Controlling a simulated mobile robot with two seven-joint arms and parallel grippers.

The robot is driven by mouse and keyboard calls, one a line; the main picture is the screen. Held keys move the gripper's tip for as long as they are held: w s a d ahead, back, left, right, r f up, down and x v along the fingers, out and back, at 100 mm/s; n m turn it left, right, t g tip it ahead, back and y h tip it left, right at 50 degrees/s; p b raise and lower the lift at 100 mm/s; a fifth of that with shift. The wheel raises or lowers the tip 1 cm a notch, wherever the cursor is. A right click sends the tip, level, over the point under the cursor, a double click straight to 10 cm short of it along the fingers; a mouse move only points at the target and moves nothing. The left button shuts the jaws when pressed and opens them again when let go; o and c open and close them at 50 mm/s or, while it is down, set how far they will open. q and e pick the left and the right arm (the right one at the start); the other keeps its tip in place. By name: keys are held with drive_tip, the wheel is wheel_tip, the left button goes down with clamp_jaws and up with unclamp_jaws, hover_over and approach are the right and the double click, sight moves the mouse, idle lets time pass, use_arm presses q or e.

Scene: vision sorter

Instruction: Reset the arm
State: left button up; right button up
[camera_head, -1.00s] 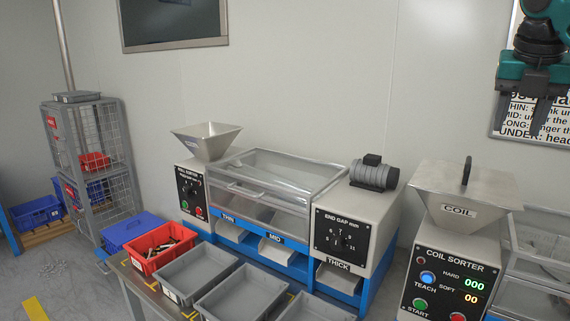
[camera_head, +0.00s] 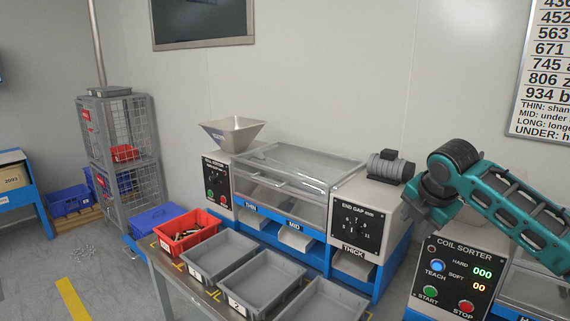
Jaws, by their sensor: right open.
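My right arm, teal and black, reaches in from the right edge. Its right gripper (camera_head: 416,208) is dark and hangs in front of the coil sorter (camera_head: 422,262), near its upper left side. The gripper is open, and I see nothing held in it. The arm covers most of the coil sorter's hopper. My left gripper is not in view.
The roll sorter (camera_head: 385,193) with its clear cover stands in the middle. In front, a bench carries a red bin (camera_head: 168,229) with dark pieces and several grey trays (camera_head: 222,258). Wire cages (camera_head: 112,150) stand at left.

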drive_tip(key=s+a+f+m+t+y, duration=0.1)
drive_tip(key=s+a+f+m+y, duration=0.15)
drive_tip(key=s+a+f, duration=0.35)
drive_tip(key=s+a+f+m+y, duration=0.1)
drive_tip(key=a+f+m, duration=0.3)
drive_tip(key=f, duration=0.5)
drive_tip(key=s+a+f+m+t+y, duration=0.1)
drive_tip(key=s+a+f+m, duration=0.3)
drive_tip(key=f, duration=0.3)
drive_tip(key=s+d+f+m+t, duration=0.1)
drive_tip(key=s+f+m, duration=0.1)
drive_tip(key=s, duration=0.4)
drive_tip(key=s+d+f+m+t+h, duration=0.1)
drive_tip(key=s+f+m, duration=0.2)
drive_tip(key=s+m, duration=0.2)
drive_tip(key=s+d+f+m+t, duration=0.1)
drive_tip(key=s+m, duration=0.3)
drive_tip(key=s, duration=0.4)
drive_tip(key=shift+s+f, duration=0.15)
drive_tip(key=shift+f, duration=0.65)
drive_tip(key=shift+h, duration=0.25)
